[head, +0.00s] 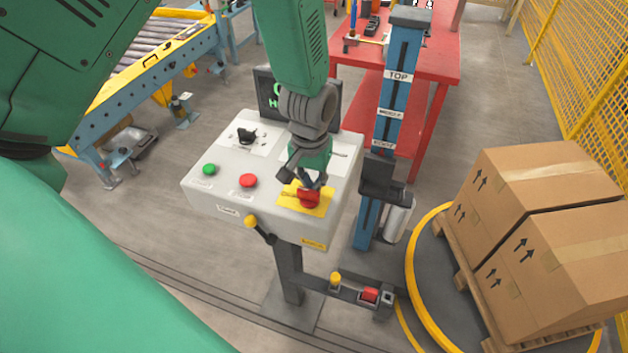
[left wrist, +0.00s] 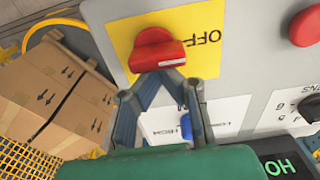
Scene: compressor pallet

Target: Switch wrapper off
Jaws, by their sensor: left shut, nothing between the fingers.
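The wrapper's control panel (head: 222,187) is a light grey sloped box on a post. A red rotary switch (head: 308,198) sits on a yellow plate at its front right corner. In the left wrist view the red switch (left wrist: 157,50) shows large, its handle lying sideways, with the word OFF beside it on the yellow plate (left wrist: 195,30). My left gripper (head: 312,182) is right at the switch, behind it in the head view. Its fingertips (left wrist: 162,76) are together just at the handle's edge, with nothing between them; I cannot tell if they touch it. My right gripper is not in view.
The panel also has a green button (head: 209,169), a red button (head: 248,181), a black knob (head: 246,137) and a screen (head: 268,95). A blue mast (head: 398,75) stands close on the right. Boxes (head: 545,165) stand on a pallet beyond. A red table (head: 440,60) stands behind.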

